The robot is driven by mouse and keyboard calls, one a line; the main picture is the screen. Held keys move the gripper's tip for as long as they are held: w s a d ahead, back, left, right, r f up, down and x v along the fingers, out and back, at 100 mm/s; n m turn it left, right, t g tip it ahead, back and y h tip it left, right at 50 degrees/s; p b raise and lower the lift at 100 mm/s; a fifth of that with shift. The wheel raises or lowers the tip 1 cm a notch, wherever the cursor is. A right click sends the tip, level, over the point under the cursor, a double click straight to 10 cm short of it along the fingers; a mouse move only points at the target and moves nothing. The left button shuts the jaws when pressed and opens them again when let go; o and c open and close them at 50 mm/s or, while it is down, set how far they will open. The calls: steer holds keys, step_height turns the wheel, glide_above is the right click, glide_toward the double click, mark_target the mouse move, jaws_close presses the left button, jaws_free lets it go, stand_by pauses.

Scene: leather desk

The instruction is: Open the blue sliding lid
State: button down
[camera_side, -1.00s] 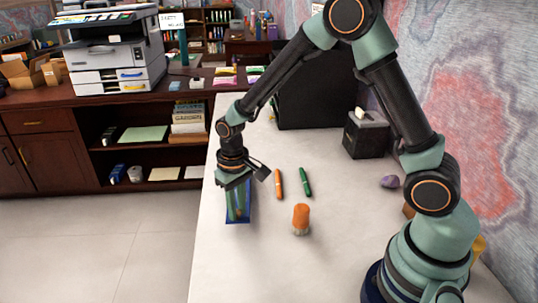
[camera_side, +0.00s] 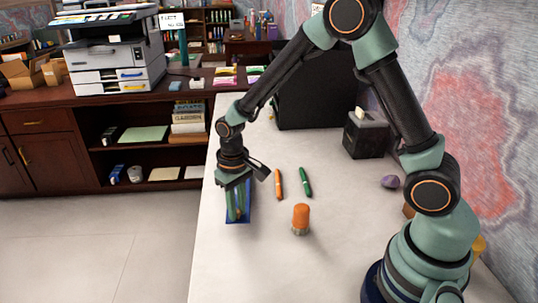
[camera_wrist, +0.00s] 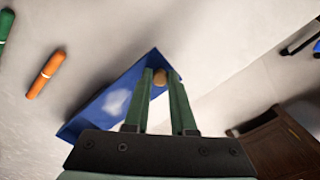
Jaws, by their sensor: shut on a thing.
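A blue box with a blue sliding lid (camera_wrist: 120,100) lies near the left edge of the white desk. It also shows in the side view (camera_side: 237,221), partly covered by my gripper. A small round tan knob (camera_wrist: 160,77) shows at one end of the lid in the wrist view. My gripper (camera_side: 238,213) points down over the box, with its two green fingers on either side of the knob. In the wrist view my gripper (camera_wrist: 160,80) is shut on the knob. I cannot clearly see whether the lid has slid.
An orange marker (camera_side: 278,184) and a green marker (camera_side: 305,182) lie to the right of the box. An orange-capped jar (camera_side: 301,219) stands to the front right. A black box with tissue (camera_side: 367,136) stands farther back. The desk's left edge is close to the blue box.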

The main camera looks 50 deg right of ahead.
steer(key=s+a, duration=0.3)
steer(key=shift+s+a, duration=0.1)
steer(key=shift+a, duration=0.3)
steer(key=c, duration=0.7)
jaws_free()
steer(key=shift+c, duration=0.2)
steer(key=shift+r, duration=0.1)
step_height(320, 180, up, 12)
